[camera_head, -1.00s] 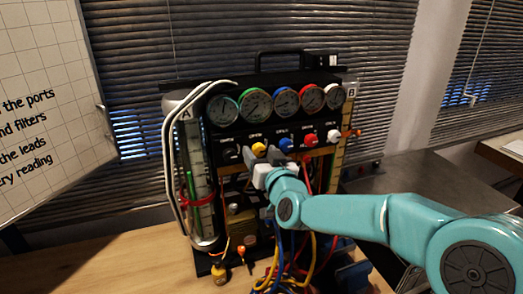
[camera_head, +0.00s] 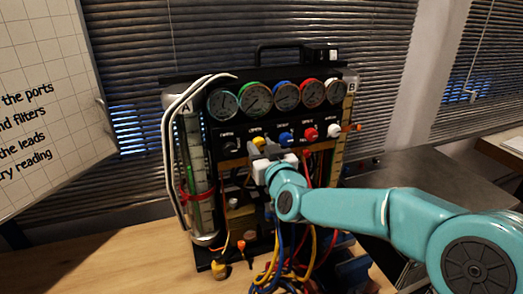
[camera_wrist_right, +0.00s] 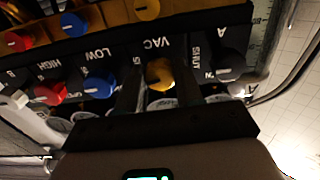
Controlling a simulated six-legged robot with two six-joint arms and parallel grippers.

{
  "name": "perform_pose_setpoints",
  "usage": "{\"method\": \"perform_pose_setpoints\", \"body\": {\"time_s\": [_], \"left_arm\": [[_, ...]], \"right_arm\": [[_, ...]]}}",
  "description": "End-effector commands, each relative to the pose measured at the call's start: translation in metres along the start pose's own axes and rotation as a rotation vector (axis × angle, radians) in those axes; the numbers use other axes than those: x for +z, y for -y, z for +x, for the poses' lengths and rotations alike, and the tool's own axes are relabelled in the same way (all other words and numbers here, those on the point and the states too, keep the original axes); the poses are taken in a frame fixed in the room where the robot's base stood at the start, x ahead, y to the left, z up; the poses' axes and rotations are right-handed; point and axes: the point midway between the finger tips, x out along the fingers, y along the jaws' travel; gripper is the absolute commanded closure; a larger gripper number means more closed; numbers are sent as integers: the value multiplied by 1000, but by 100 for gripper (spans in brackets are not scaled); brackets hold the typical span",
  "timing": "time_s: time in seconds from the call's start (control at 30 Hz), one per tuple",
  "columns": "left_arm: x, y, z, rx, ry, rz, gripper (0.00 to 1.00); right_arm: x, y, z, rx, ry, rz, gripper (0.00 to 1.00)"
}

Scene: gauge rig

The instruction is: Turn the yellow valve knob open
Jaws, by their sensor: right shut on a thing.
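The yellow valve knob (camera_head: 258,142) is on the black panel of the gauge rig, in the row below the gauges. It also shows in the wrist view (camera_wrist_right: 160,74), where the panel appears upside down, under the label VAC. My right gripper (camera_head: 263,150) is at this knob, its dark fingers on either side of it and shut on it. In the wrist view the fingers (camera_wrist_right: 160,88) flank the knob closely. The fingers hide part of the knob in the head view. My left gripper is not in view.
A blue knob (camera_head: 285,139) and a red knob (camera_head: 311,134) are close on the right, a black knob (camera_head: 230,147) on the left. Gauges (camera_head: 254,98) stand above. Coloured hoses (camera_head: 281,245) hang below my wrist. A white tube (camera_head: 168,150) loops at the left.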

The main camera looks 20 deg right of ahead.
Motion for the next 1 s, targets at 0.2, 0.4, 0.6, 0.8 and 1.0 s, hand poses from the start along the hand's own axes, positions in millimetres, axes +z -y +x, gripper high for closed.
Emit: {"method": "perform_pose_setpoints", "body": {"time_s": [0.2,0.4,0.6,0.8,1.0], "left_arm": [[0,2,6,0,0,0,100],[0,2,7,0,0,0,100],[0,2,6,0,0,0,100],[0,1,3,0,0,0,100],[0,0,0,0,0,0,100]], "right_arm": [[1,0,0,0,-1,-194,95],[0,-1,0,0,-1,-384,95],[-1,-1,0,0,-1,-574,95],[-2,-2,0,1,-1,-764,95],[-3,-2,0,2,-1,-954,95]]}}
